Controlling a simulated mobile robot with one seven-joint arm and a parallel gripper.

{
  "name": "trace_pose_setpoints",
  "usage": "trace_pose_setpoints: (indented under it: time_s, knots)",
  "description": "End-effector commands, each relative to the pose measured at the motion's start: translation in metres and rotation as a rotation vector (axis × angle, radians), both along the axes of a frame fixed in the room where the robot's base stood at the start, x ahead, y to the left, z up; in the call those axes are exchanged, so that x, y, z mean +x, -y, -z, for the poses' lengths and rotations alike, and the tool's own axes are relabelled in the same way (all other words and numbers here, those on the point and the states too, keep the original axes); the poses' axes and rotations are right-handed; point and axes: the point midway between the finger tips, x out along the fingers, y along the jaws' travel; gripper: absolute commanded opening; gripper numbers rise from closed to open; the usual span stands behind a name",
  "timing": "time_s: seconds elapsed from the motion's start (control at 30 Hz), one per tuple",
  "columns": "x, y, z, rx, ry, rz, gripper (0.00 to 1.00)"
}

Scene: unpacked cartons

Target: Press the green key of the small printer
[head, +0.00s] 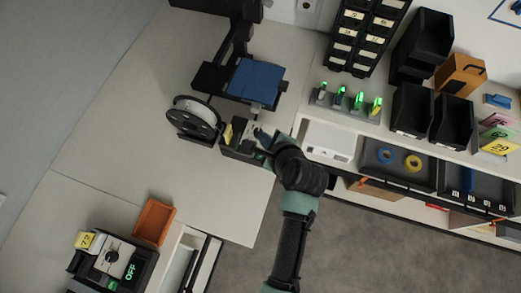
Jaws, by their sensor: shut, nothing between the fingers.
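A small dark device, seemingly the small printer (236,148), stands on the pale worktop just left of my gripper, beside a white reel. A small green patch shows at its right end, close to my gripper; I cannot tell if it is the green key. My gripper (259,133) is shut and empty, at or just over the right side of this device. My wrist hides part of that side. I cannot tell if the fingertips touch anything.
The white reel (195,117) and a blue-topped stand (254,81) crowd the device. Black bins (411,109) and green-lit holders (347,102) fill the right shelf.

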Motion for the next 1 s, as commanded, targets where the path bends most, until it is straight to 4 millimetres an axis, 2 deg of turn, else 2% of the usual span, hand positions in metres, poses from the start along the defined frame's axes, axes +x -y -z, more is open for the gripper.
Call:
trace_pose_setpoints:
  time_s: [0.27, 0.7, 1.0]
  knots:
    - [0.000, 0.000, 0.014, -0.001, 0.001, -0.001, 0.00]
    - [0.001, 0.000, 0.070, -0.002, 0.003, -0.001, 0.00]
    - [0.001, 0.000, 0.088, -0.002, 0.003, -0.001, 0.00]
